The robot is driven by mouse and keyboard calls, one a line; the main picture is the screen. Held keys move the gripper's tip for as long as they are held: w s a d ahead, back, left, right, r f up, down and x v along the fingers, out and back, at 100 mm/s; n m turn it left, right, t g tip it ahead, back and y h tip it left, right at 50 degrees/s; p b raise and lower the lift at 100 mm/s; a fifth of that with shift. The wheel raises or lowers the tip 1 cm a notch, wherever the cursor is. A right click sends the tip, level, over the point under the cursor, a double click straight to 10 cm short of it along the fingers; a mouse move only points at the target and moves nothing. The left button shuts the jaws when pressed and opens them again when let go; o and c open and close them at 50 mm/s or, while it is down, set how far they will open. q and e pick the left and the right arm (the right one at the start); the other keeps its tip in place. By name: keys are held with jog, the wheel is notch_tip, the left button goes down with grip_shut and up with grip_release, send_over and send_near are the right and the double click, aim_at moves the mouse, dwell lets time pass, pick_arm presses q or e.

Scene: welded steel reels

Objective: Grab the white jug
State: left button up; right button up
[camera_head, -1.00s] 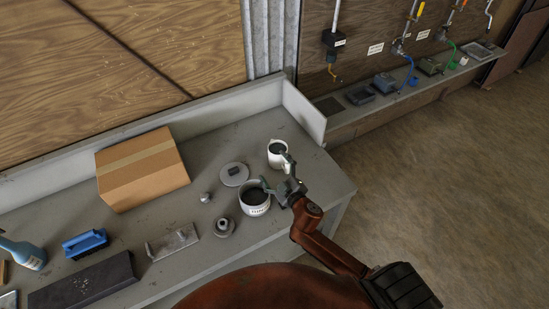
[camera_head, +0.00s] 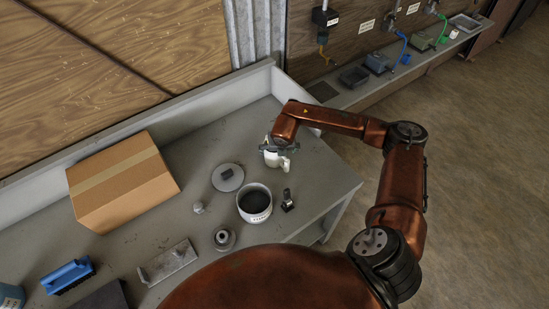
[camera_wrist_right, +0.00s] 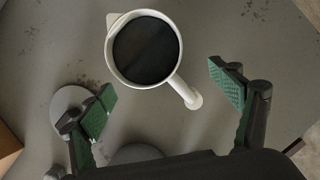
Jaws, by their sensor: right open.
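The white jug (camera_head: 272,159) stands near the right end of the grey workbench, partly hidden by my right gripper (camera_head: 279,147) in the head view. In the right wrist view the jug (camera_wrist_right: 112,57) is seen from above, with a dark inside, a spout at upper left and a long handle pointing to lower right. My right gripper (camera_wrist_right: 165,98) is open there, with one green-padded finger on each side. The jug is ahead of the fingertips, its handle reaching between them. The fingers look apart from it. My left gripper is not in view.
A wider white pot (camera_head: 255,215) with lettering stands just in front of the jug. A small dark fitting (camera_head: 288,200), a round grey lid (camera_head: 227,178) and a flanged part (camera_head: 224,238) lie nearby. A cardboard box (camera_head: 122,185) sits further left on the bench (camera_head: 195,142).

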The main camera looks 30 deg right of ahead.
jog(key=shift+w+f, duration=0.3)
jog(key=x, duration=0.2)
jog(key=p+x, duration=0.1)
jog(key=x, duration=0.1)
jog(key=w+x, duration=0.1)
jog(key=x, duration=0.1)
jog(key=shift+a+r+p, duration=0.15)
jog(key=shift+a+p, duration=0.15)
jog(key=shift+p, duration=0.05)
jog(key=shift+w+d+f, duration=0.1)
jog(key=shift+w+f, duration=0.05)
jog(key=shift+f, duration=0.25)
jog(key=c, duration=1.6)
jog(key=shift+r, duration=0.1)
jog(key=c, duration=0.4)
